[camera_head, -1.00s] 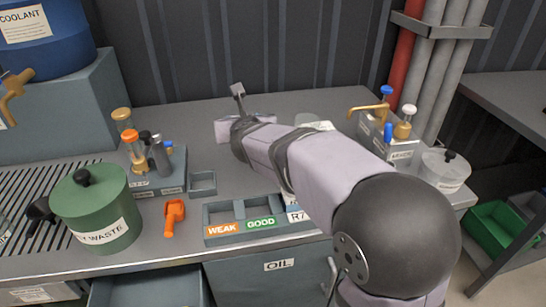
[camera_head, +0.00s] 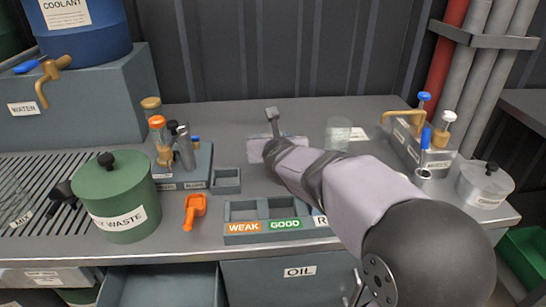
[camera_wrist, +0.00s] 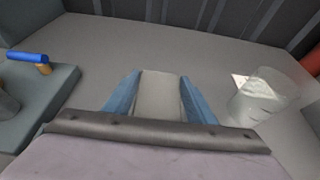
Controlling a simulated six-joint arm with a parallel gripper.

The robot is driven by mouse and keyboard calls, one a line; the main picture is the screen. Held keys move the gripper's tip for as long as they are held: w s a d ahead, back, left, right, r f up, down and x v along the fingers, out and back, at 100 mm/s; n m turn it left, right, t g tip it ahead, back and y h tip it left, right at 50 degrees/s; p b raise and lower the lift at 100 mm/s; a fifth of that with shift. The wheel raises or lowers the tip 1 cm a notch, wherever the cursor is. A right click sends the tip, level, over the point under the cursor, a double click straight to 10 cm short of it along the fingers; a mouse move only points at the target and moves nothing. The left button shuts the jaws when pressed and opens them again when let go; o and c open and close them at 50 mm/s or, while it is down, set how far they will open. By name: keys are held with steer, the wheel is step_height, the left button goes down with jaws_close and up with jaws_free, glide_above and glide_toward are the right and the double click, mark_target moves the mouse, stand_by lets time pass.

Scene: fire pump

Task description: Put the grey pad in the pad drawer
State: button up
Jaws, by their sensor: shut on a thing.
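My gripper (camera_wrist: 161,74) shows in the wrist view as two blue fingers. They are shut on a flat light grey piece (camera_wrist: 160,96), which looks like the grey pad. In the head view my arm reaches over the bench and its own wrist hides the fingers and the pad. An open drawer (camera_head: 160,288) shows at the bottom left under the bench edge. Its inside looks grey and empty where visible. No label on it can be read, so I cannot tell if it is the pad drawer.
A closed drawer marked OIL (camera_head: 298,271) is beside it. A labelled pump box (camera_head: 425,150) stands at right.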

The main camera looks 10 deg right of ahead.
steer(key=shift+f+b, duration=1.3)
steer(key=shift+f, duration=0.6)
steer(key=shift+f, duration=0.1)
steer(key=o, duration=1.1)
steer(key=shift+r, duration=0.2)
steer(key=p+v, duration=0.1)
steer(key=v, duration=0.4)
steer(key=shift+s+r, duration=0.2)
steer(key=shift+r, duration=0.05)
steer(key=shift+o, duration=0.4)
step_height(320, 180, up, 6)
steer(key=p, duration=0.5)
steer(key=shift+w+r, duration=0.15)
steer(key=shift+r, duration=0.05)
